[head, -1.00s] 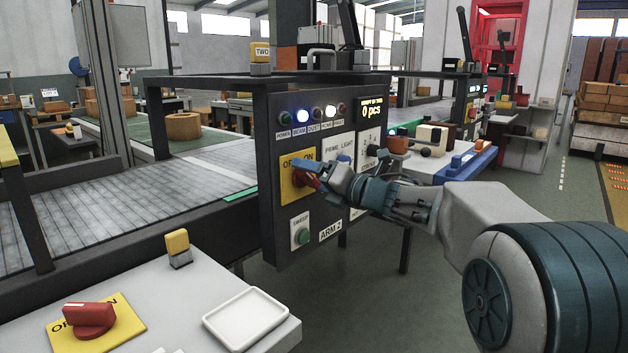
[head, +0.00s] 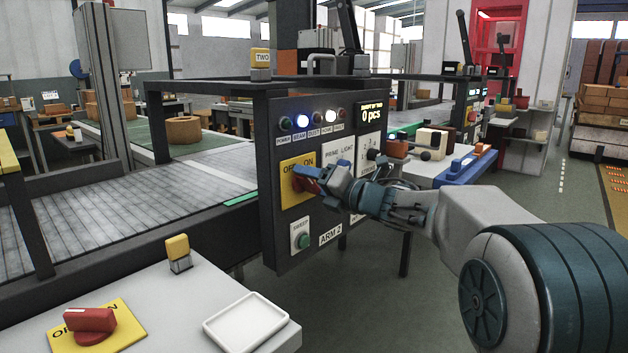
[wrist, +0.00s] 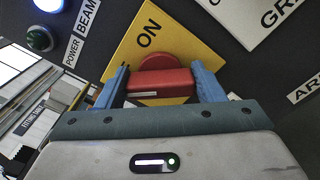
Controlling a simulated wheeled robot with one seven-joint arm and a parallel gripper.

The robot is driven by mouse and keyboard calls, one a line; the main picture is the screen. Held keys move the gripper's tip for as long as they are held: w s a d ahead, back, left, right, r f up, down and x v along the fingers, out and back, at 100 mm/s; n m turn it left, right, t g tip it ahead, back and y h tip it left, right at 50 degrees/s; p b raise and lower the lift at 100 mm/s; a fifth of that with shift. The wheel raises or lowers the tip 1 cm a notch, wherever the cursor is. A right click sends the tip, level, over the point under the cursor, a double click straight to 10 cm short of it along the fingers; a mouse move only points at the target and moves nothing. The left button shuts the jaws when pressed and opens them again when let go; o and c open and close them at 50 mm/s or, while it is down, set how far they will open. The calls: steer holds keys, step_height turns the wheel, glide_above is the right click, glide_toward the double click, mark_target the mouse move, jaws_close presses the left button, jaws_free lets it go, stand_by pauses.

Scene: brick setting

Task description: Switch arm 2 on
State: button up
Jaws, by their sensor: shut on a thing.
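The arm 2 panel (head: 283,235) is dark and upright, labelled ARM 2 near its bottom. A red rotary switch (wrist: 160,82) sits on its yellow OFF/ON plate (wrist: 132,45); the plate also shows in the head view (head: 290,192). My gripper (head: 308,178) is at this switch and partly hides it. In the wrist view its blue fingers (wrist: 160,72) stand at both ends of the red handle, shut on it. The handle lies across between them. The POWER lamp (head: 284,123) looks dark green and unlit. BEAM (head: 302,121) glows blue and HOME (head: 331,116) glows white.
A green SWEEP button (head: 303,241) is below the switch. A second red switch (head: 90,325) on a yellow plate, a white tray (head: 246,321) and a small yellow-topped block (head: 178,252) are on the near table.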

steer(key=m+p, duration=0.3)
steer(key=m, duration=0.1)
steer(key=shift+w+r, duration=0.1)
steer(key=shift+r, duration=0.05)
steer(key=m+p, duration=0.3)
steer(key=m, duration=0.1)
steer(key=shift+d+m+p, duration=0.1)
steer(key=shift+m+p, duration=0.2)
steer(key=shift+p, duration=0.05)
steer(key=m+p, duration=0.4)
steer(key=m, duration=0.1)
steer(key=shift+f, duration=0.35)
steer(key=shift+f+m+p, duration=0.15)
steer(key=shift+m+p, duration=0.5)
steer(key=shift+m, duration=0.2)
steer(key=shift+f+m+p, duration=0.15)
steer(key=shift+m+p, duration=0.5)
steer(key=shift+m, duration=0.2)
steer(key=o, duration=1)
steer(key=shift+s, duration=0.2)
steer(key=p+v, duration=0.1)
steer(key=v, duration=1.2)
steer(key=shift+s+d, duration=0.15)
steer(key=shift+s, duration=0.05)
